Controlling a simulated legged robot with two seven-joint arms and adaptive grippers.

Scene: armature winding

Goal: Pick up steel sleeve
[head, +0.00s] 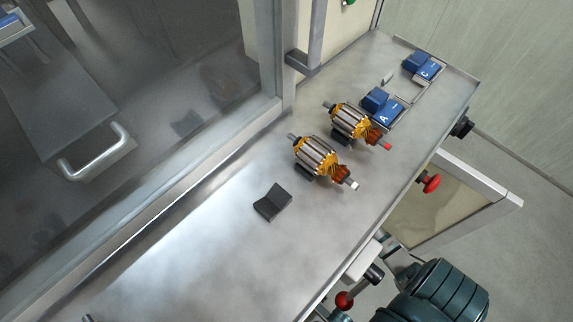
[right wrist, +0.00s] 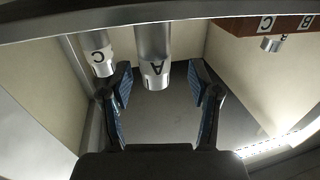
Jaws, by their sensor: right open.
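My right gripper (right wrist: 160,72) is open in the right wrist view, its two dark fingers with blue pads spread apart. A grey metal cylinder marked A (right wrist: 154,66) comes in from the top edge and ends between the fingertips in the picture. I cannot tell its depth, and no contact shows. A similar cylinder marked C (right wrist: 101,60) is beside the left finger. I cannot tell which of these metal parts is the steel sleeve. My left gripper is not in view.
In the head view, two copper-wound armatures (head: 316,158) (head: 350,121) lie on the metal bench (head: 215,235). An empty black V-shaped rest (head: 272,203) is nearby. Blue blocks marked A (head: 381,106) and C (head: 422,66) stand at the far end. A glass-fronted enclosure borders the bench on the left.

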